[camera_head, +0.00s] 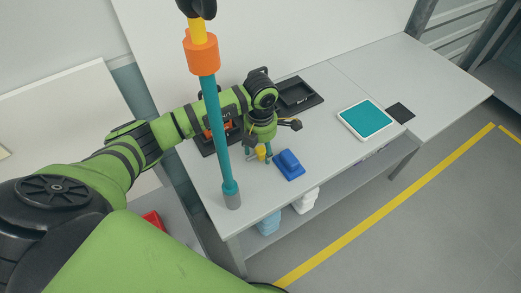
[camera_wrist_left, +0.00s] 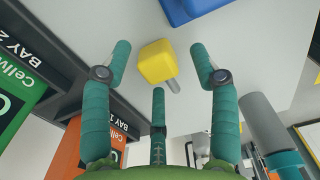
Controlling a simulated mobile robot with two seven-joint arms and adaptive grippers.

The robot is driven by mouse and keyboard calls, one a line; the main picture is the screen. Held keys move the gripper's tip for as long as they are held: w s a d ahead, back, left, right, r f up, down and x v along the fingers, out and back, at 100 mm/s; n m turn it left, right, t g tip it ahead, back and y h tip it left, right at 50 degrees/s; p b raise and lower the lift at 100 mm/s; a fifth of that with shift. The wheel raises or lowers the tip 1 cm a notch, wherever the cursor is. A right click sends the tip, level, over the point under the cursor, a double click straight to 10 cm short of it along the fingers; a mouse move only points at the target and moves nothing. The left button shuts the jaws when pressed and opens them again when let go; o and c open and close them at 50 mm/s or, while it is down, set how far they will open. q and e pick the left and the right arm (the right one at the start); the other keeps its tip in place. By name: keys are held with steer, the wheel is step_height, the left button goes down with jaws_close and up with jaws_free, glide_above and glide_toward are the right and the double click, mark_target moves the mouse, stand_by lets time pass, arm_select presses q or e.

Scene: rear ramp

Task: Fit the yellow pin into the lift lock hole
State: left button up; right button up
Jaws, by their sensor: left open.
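The yellow pin has a block-like yellow head (camera_wrist_left: 160,62) and a short grey shank (camera_wrist_left: 174,86). It appears to lie on the grey table, and only a small yellow part (camera_head: 261,152) shows in the head view. My left gripper (camera_head: 257,154) is low over the table with its fingers pointing down. In the left wrist view its teal fingers (camera_wrist_left: 160,72) are spread around the pin, with gaps on both sides, and hold nothing. My right gripper is not in view. I cannot make out the lift lock hole.
A teal post with an orange collar (camera_head: 202,53) rises close by. A blue block (camera_head: 289,165) sits beside the gripper. A black tray (camera_head: 309,103), a tablet (camera_head: 366,119) and a black pad (camera_head: 400,113) lie on the table (camera_head: 345,82). Its right end is clear.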

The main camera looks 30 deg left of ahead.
arm_select(q)
steer(key=c, duration=1.2)
